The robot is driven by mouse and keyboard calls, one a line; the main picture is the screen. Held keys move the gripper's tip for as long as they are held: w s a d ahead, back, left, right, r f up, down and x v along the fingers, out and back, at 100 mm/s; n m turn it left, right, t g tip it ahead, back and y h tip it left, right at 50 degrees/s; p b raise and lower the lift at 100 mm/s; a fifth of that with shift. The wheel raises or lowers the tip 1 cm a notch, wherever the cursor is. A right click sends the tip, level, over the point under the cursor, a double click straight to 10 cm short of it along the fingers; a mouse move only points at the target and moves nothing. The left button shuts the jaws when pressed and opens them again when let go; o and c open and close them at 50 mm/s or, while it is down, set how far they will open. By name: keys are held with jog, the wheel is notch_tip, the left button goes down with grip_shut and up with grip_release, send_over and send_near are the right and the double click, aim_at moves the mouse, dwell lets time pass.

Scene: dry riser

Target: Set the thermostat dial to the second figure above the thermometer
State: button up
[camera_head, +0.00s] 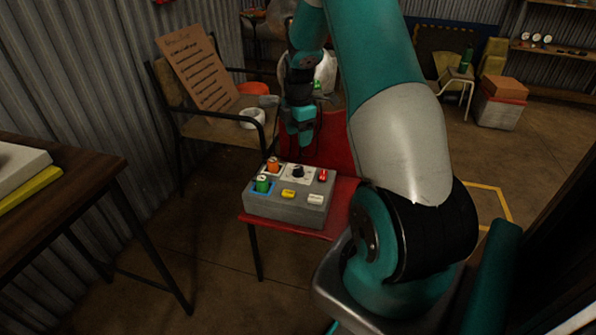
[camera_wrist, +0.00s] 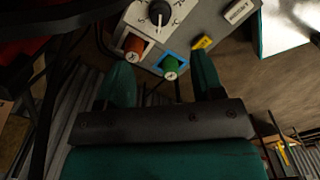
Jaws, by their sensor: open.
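A grey control box (camera_head: 285,208) stands on a red seat in the head view. A black dial (camera_head: 298,171) sits on a white plate at the back of its top. I cannot make out a thermometer in either view. My gripper (camera_head: 300,141) is above the box, behind the dial in the picture. In the wrist view its two fingers (camera_wrist: 162,78) are apart with nothing held.
The box also bears an orange knob (camera_head: 273,165), a green knob (camera_head: 262,184), a yellow button (camera_head: 288,193), a white button (camera_head: 316,198) and a red switch (camera_head: 323,175). A lettered board (camera_head: 198,75) leans on a chair behind. A dark table (camera_head: 90,165) stands left.

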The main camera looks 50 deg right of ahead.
aim_at(298, 168)
notch_tip(298, 168, down, 12)
jog(key=b, duration=0.3)
jog(key=shift+r, duration=0.15)
jog(key=c, duration=0.9)
